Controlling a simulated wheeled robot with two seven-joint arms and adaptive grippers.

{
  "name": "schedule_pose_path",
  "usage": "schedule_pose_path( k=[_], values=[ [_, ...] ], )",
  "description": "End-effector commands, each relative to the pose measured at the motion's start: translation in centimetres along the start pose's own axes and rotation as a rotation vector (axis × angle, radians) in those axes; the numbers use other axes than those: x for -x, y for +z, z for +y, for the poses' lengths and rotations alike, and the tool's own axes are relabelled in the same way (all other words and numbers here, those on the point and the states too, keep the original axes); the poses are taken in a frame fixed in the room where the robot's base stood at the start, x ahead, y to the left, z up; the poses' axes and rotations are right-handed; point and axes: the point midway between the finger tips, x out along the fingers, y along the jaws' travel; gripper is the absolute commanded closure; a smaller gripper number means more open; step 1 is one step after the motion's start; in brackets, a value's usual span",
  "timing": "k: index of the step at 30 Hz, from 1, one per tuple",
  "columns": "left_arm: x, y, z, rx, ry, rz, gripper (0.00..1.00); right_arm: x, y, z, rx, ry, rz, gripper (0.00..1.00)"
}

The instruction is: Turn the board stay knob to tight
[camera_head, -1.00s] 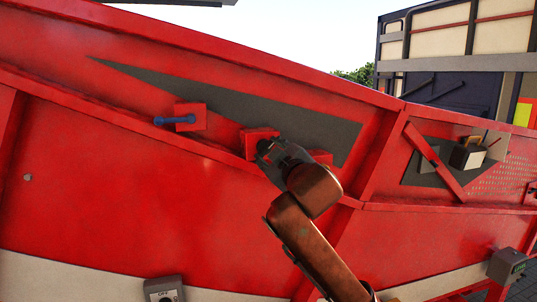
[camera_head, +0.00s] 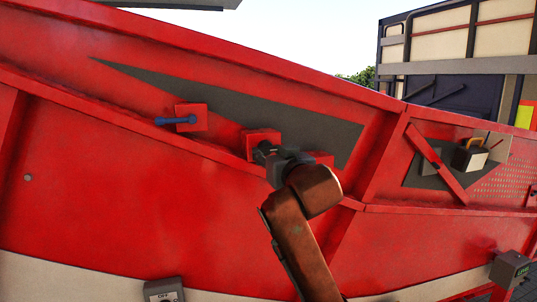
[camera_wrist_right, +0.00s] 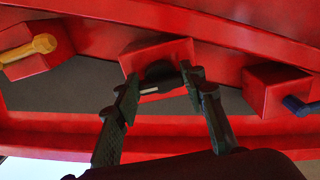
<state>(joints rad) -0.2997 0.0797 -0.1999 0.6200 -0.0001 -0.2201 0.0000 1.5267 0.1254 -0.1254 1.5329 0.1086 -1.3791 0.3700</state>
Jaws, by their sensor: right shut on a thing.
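A dark round knob (camera_wrist_right: 160,70) sits on the middle red block (camera_head: 262,136) of three on the red machine side. In the right wrist view this middle block (camera_wrist_right: 150,50) is straight ahead. My right gripper (camera_head: 266,152) reaches it from the lower right. In the right wrist view the gripper (camera_wrist_right: 161,80) has one finger on each side of the knob and is shut on it. The fingers hide part of the knob, and I cannot read any mark of its setting. My left gripper is not in view.
A blue handle (camera_head: 175,121) sticks out of the block left of the knob. In the right wrist view a yellow handle (camera_wrist_right: 28,47) sits on another block. A grey box (camera_head: 164,290) is low down, and a red bar (camera_head: 434,162) is at the right.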

Motion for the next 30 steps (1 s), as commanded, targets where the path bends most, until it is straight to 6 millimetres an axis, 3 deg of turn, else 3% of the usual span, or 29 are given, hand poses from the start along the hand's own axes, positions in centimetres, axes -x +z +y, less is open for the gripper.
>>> schedule_pose_path(
  k=[18, 19, 26, 30],
  values=[
    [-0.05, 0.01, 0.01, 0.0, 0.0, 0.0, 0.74, -0.19, 0.53, -0.15, -0.04, -0.001, -0.012, 0.86],
    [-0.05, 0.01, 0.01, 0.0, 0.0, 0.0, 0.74, -0.19, 0.54, -0.15, -0.04, -0.001, -0.012, 0.6],
    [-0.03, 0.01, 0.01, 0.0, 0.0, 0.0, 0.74, -0.1, 0.29, -0.1, -0.039, -0.001, -0.007, 0.44],
    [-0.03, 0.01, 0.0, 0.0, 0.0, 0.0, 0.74, -0.07, 0.19, -0.07, -0.039, 0.0, -0.005, 0.44]
  ],
)
